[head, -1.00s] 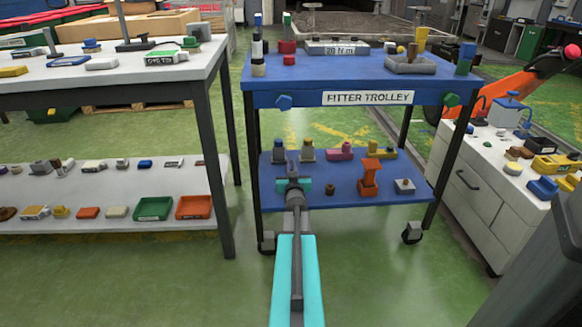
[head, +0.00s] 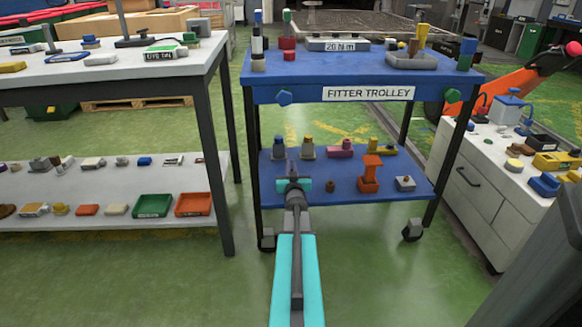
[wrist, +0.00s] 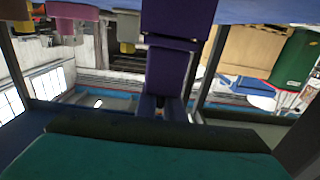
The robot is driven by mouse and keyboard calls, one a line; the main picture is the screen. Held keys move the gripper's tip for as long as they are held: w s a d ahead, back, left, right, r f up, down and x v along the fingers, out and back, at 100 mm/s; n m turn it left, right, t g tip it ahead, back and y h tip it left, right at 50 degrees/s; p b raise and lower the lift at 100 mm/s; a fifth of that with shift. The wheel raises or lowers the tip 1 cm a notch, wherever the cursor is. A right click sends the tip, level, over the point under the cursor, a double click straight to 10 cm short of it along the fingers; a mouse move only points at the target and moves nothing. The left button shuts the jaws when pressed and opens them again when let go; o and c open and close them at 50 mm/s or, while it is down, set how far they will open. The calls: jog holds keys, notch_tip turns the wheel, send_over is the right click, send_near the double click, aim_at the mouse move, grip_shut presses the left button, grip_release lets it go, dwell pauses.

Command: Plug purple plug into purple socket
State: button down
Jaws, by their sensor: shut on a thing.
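My gripper (head: 292,184) reaches over the front left of the trolley's lower shelf. In the wrist view a teal gripper part fills the bottom edge. The gripper is shut on the purple plug (wrist: 168,72), a dark purple block at the middle of the wrist view. Just above it in that view is a wider purple block (wrist: 180,16) against the blue shelf, which looks like the purple socket. The two line up closely; I cannot tell whether they touch or are joined.
On the lower shelf (head: 330,190), a grey-and-yellow piece (head: 307,149), a pink piece (head: 340,150) and a yellow piece (head: 381,149) stand to the right. An orange stand (head: 370,176) and a grey block (head: 405,184) are nearer the front. The blue trolley top (head: 300,92) overhangs the shelf.

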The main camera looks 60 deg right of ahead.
jog(key=shift+f, duration=0.15)
jog(key=c, duration=1.8)
grip_release()
jog(key=shift+a, duration=0.15)
jog(key=p+v, duration=0.6)
jog(key=v, duration=0.7)
jog(key=shift+s+a, duration=0.25)
